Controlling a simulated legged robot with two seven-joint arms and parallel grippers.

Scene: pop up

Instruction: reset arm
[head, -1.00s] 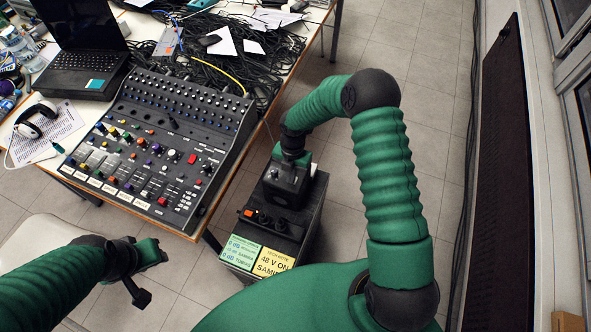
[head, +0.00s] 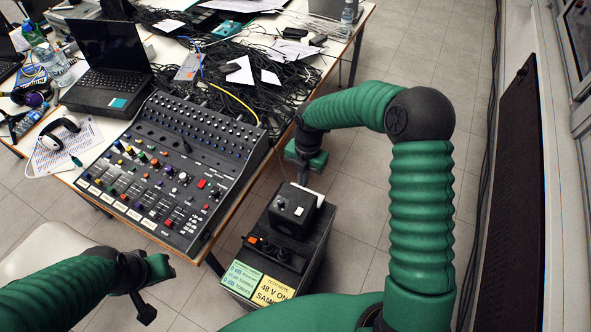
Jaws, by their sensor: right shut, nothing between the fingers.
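My right arm is green and reaches over from the right. Its gripper (head: 305,166) is shut and empty, pointing down just beyond the black box unit (head: 318,250). A smaller black block (head: 294,210) stands on top of that unit, apart from the gripper. An orange switch (head: 252,240) and dark knobs sit on the unit's top in front of the block. My left gripper (head: 157,291) is at the lower left, with its fingers spread and nothing between them. It is over the floor, in front of the table.
A mixing console (head: 170,165), a laptop (head: 108,65), headphones (head: 62,132) and a tangle of black cables (head: 215,60) lie on the table at the left. A dark panel (head: 508,190) runs along the right wall. Tiled floor (head: 400,60) is clear between.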

